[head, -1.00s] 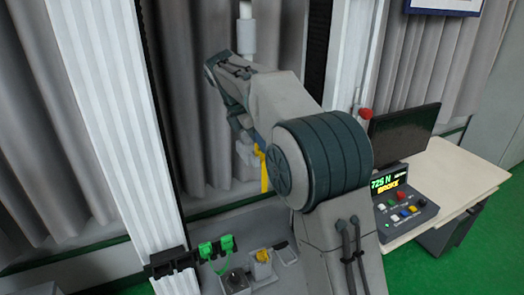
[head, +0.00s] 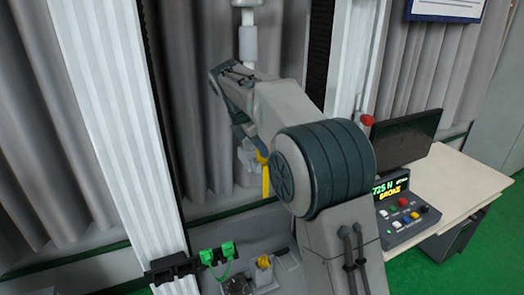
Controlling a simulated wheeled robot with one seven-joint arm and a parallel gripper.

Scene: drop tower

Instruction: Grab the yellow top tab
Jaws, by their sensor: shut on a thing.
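The yellow top tab (head: 265,178) hangs as a narrow strip just left of my arm's big round joint. Its upper end is at my gripper (head: 257,147), which shows only in small part behind my arm. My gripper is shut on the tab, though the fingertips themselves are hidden. A pale grey-white block (head: 247,157) is just left of the tab, below a white vertical cylinder (head: 248,42).
Below are green clips (head: 218,253) on a black bracket and a small yellow piece (head: 263,262) on the grey base. A white column stands left. On the right, a desk holds a monitor (head: 405,138) and a control box (head: 408,217) reading 725 N and "BROKE".

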